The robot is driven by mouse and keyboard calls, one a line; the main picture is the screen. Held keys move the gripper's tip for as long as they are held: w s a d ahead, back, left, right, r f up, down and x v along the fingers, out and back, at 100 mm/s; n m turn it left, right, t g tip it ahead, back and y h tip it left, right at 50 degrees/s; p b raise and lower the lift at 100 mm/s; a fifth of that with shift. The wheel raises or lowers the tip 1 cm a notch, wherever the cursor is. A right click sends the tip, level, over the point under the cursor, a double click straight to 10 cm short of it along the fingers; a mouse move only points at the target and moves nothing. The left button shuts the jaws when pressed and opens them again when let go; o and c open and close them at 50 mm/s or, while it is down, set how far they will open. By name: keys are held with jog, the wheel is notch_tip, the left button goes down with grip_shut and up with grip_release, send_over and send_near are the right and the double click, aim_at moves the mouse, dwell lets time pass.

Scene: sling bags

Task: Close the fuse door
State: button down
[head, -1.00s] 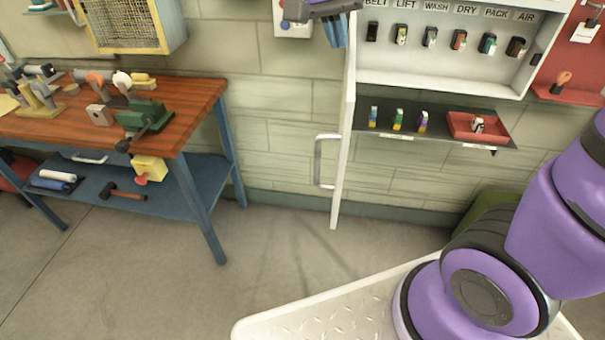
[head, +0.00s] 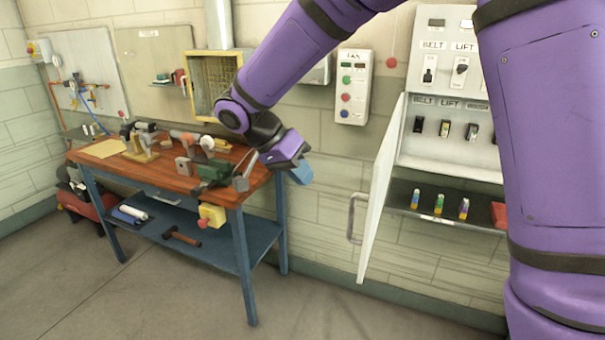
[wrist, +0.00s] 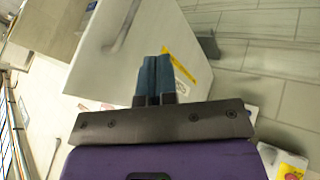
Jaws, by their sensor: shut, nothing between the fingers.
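The fuse door (head: 383,190) is a white panel with a grey bar handle (head: 354,218) on its outer left side. It stands open, swung out from the left side of the white fuse cabinet (head: 449,153). My gripper (head: 301,173) is shut and empty, left of the door and apart from it in the head view. In the wrist view the blue fingers (wrist: 154,78) are together, in front of a white panel (wrist: 185,35) with a handle (wrist: 124,28), which looks like the door. The picture does not settle whether they touch it.
A wooden-topped workbench (head: 225,188) with tools and a vise stands left, behind my gripper. A white button box (head: 353,88) hangs on the wall left of the cabinet. A dark shelf (head: 440,208) with several fuses sits below it. Floor before the door is clear.

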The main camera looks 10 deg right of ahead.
jog(key=s+d+f, duration=0.3)
jog(key=d+f, duration=0.2)
jog(key=d, duration=0.2)
jog(key=shift+s+f, duration=0.15)
jog(key=shift+s, duration=0.05)
